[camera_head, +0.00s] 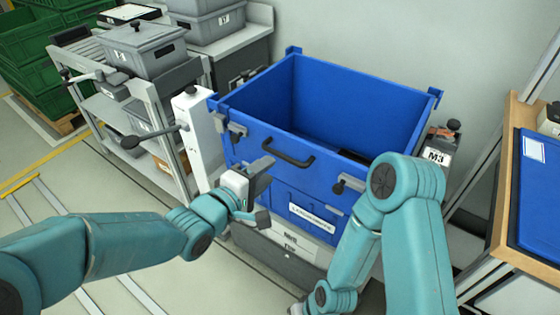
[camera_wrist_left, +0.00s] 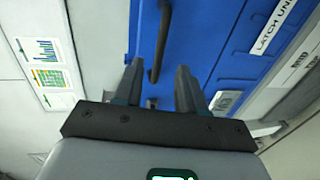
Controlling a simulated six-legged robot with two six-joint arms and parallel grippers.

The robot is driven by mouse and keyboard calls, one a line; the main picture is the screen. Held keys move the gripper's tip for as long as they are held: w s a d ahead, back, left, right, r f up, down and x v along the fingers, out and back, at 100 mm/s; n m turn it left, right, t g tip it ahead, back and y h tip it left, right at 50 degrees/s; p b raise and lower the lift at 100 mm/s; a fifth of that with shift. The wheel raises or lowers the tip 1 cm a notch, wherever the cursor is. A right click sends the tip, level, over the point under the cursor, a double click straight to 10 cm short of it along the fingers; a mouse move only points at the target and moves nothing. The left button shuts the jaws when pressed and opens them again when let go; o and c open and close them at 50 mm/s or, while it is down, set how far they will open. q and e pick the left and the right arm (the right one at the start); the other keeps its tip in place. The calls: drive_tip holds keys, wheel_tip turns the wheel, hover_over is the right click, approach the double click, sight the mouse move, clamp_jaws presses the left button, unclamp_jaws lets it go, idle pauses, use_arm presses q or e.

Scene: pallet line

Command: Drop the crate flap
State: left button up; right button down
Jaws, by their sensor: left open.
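The blue crate (camera_head: 370,105) is open at the top, its front flap (camera_head: 275,180) upright and in line with the walls. The flap has a black bar handle (camera_head: 288,153), a latch at the left (camera_head: 234,127) and a latch at the right (camera_head: 345,184). My left gripper (camera_head: 264,190) is open and empty, in front of the flap and just below left of the handle in the head view. In the left wrist view the handle (camera_wrist_left: 161,45) shows beyond and between the fingertips (camera_wrist_left: 158,80), apart from them. My right arm bends down before the crate's right side; its fingers are out of view.
A white post (camera_head: 196,135) with a black-knobbed lever stands left of the crate. A grey rack (camera_head: 130,110) with bins is farther left, green crates (camera_head: 40,40) behind it. A wooden-edged bench (camera_head: 508,190) is at the right. Floor at the lower left is clear.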

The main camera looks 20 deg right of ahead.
sight(283, 158)
use_arm(q)
drive_tip(key=x, duration=0.6)
drive_tip(key=shift+w+d, duration=0.25)
drive_tip(key=shift+d, duration=0.05)
clamp_jaws()
